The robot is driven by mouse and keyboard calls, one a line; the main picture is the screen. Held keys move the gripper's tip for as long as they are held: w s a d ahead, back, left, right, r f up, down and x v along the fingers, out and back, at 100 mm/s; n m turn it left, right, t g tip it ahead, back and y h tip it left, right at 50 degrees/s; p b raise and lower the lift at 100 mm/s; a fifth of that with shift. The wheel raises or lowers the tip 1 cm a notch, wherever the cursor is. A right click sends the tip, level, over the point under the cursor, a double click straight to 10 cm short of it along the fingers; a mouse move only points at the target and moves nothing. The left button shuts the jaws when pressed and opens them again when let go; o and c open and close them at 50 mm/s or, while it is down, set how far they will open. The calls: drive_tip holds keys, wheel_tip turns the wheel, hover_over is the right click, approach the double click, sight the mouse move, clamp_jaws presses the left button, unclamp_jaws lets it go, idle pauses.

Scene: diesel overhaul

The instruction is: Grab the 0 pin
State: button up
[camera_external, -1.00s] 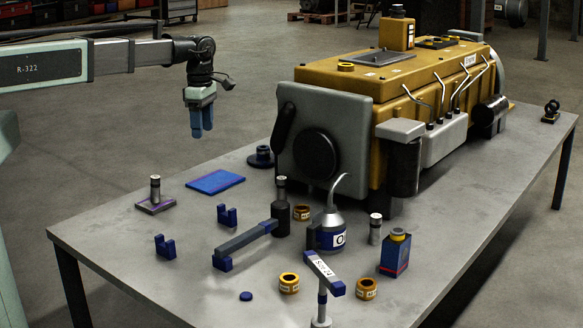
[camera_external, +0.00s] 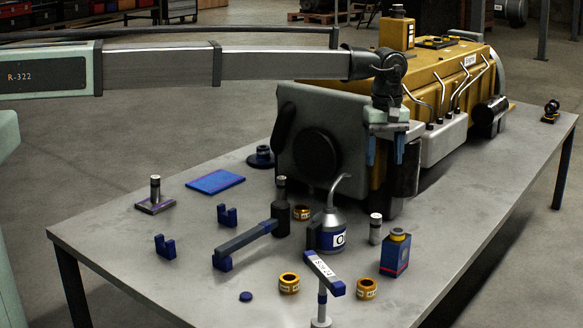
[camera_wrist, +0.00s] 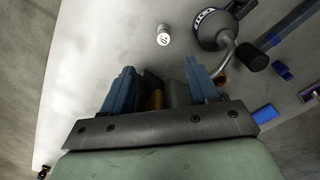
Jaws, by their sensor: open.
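A grey metal pin (camera_external: 375,228) stands upright on the table, right of the oil can, in the external view. In the wrist view its pale top (camera_wrist: 163,36) carries a dark mark, too small to read surely. A second pin (camera_external: 155,188) stands on a small purple-edged plate at the left. A third pin (camera_external: 281,188) has its top showing above a dark holder. I cannot tell from the external view which is numbered 0. My gripper (camera_external: 385,152) is open and empty, pointing down above the table, in front of the engine. In the wrist view its blue fingers (camera_wrist: 160,78) are apart, with the marked pin beyond them.
The oil can (camera_external: 331,232) with its curved spout stands close to the right-hand pin. A blue box (camera_external: 395,255) is on the other side. The yellow engine (camera_external: 350,75) fills the back. Yellow rings (camera_external: 289,283) and a lever stand (camera_external: 322,275) are in front.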

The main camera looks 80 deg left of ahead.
sight(376, 216)
drive_tip(key=f, duration=1.3)
drive_tip(key=shift+s+a+f, duration=0.2)
drive_tip(key=shift+a, duration=0.1)
drive_tip(key=shift+a+f, duration=0.15)
drive_tip(key=shift+f, duration=1.2)
drive_tip(key=shift+a+f, duration=0.15)
drive_tip(key=shift+f, duration=1.15)
clamp_jaws()
